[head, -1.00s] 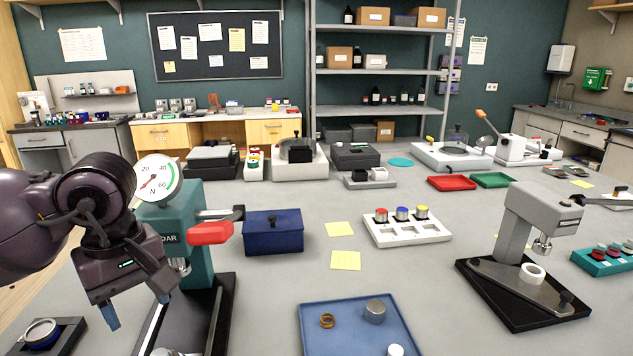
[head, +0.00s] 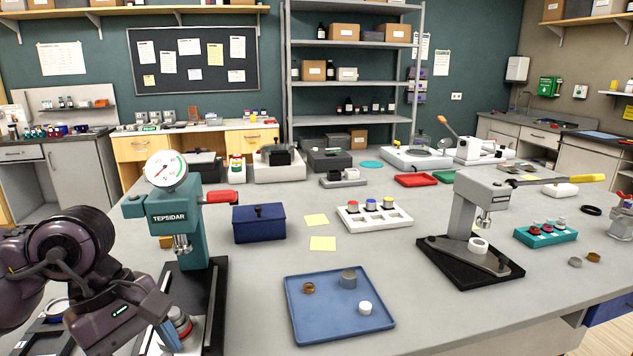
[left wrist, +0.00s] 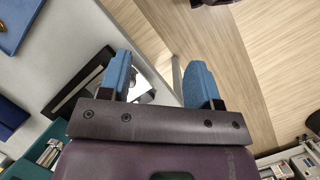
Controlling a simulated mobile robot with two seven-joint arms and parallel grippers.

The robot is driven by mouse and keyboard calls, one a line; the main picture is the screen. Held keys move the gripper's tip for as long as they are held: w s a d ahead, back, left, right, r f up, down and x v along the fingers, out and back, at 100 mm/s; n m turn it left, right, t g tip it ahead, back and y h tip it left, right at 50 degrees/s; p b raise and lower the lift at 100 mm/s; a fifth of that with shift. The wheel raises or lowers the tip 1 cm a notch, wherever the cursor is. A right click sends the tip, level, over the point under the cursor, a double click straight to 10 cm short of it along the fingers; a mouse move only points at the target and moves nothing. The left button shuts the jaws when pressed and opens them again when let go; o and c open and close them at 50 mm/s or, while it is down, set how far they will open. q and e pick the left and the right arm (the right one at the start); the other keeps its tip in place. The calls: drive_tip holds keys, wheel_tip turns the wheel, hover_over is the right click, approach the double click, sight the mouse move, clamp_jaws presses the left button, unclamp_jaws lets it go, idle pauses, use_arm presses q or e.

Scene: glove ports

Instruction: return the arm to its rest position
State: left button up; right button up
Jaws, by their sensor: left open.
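My left arm comes in from the lower left of the head view, with its left gripper (head: 140,343) low beside the teal press (head: 172,215). One blue fingertip shows in front of the press's base, and the other is not clear there. In the left wrist view the left gripper (left wrist: 160,72) has its two blue fingers spread wide, with nothing between them. Behind the fingers are the bench edge and the wooden floor (left wrist: 262,40). My right arm and gripper are not in view.
The teal press, with a round gauge and a red lever (head: 221,197), stands close to the gripper. A blue tray (head: 300,335) with small parts lies to its right. A navy box (head: 259,224) and a grey press (head: 463,215) stand farther off.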

use_arm(q)
drive_tip(key=s+d+r+n+t+h, duration=0.1)
drive_tip(key=s+d+r+n+h, duration=0.1)
drive_tip(key=d+n+h, duration=0.4)
drive_tip(key=s+d+r+n+h, duration=0.1)
drive_tip(key=d+r+n+h, duration=0.25)
drive_tip(key=d+h, duration=0.4)
drive_tip(key=w+a+f+n+t+y, duration=0.1)
drive_tip(key=w+a+n+t+y, duration=0.3)
drive_tip(key=n+t, duration=0.75)
drive_tip(key=w+a+f+n+t+y, duration=0.25)
drive_tip(key=a+n+t, duration=0.45)
drive_tip(key=n, duration=0.8)
drive_tip(key=a+f+n+y, duration=0.6)
drive_tip(key=f+n+y, duration=0.2)
drive_tip(key=n+y, duration=0.3)
drive_tip(key=s+a+f+n+g+y, duration=0.2)
drive_tip(key=s+a+f+n+g, duration=0.2)
drive_tip(key=s+f+n+g, duration=0.9)
drive_tip(key=s+d+f+g+h, duration=0.1)
drive_tip(key=s+f+g, duration=0.2)
drive_tip(key=s+f, duration=0.55)
drive_tip(key=w+f+t+h, duration=0.1)
drive_tip(key=w+f+t, duration=0.6)
drive_tip(key=t, duration=0.1)
drive_tip(key=shift+d+f+t, duration=0.25)
drive_tip(key=shift+t, duration=0.1)
